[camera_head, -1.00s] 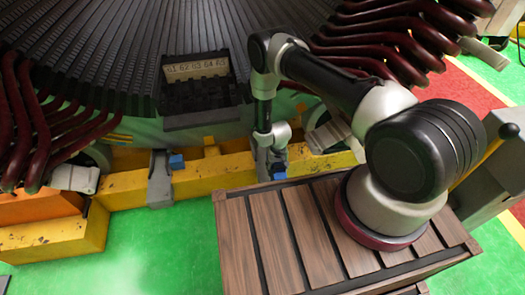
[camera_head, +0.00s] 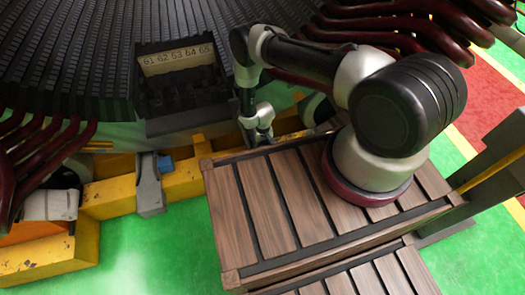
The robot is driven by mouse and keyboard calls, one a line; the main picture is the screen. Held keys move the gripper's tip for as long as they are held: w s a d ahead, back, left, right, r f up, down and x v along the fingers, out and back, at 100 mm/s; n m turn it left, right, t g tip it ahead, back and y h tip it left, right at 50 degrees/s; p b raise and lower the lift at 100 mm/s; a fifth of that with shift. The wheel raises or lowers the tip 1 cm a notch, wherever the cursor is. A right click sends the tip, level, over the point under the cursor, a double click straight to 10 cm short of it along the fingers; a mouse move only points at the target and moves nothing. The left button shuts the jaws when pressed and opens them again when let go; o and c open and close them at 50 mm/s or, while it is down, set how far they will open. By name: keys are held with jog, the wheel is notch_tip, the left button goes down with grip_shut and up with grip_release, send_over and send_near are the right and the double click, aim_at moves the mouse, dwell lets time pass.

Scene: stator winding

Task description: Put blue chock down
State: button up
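A blue chock (camera_head: 165,163) sits against the yellow beam (camera_head: 183,181), beside a grey bracket (camera_head: 149,185), left of the wooden crate. My arm reaches over the crate and bends down behind its far edge. Only the wrist end by my gripper (camera_head: 257,137) shows there, close to the yellow beam. The fingers are hidden behind the crate edge, so I cannot see whether they are open or shut. No blue chock shows at my gripper now.
The slatted wooden crate (camera_head: 255,188) fills the lower middle beneath my arm. The large dark ribbed stator (camera_head: 70,50) stands behind, with dark red coils on both sides. A black tray with numbered label (camera_head: 178,58) is on it. Green floor (camera_head: 150,250) is clear at lower left.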

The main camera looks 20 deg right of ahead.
jog(key=shift+f, duration=2.1)
jog(key=o, duration=1.6)
jog(key=shift+f, duration=0.15)
notch_tip(320, 180, up, 12)
jog(key=shift+f, duration=0.25)
jog(key=shift+r, duration=0.45)
jog(key=shift+s, duration=0.15)
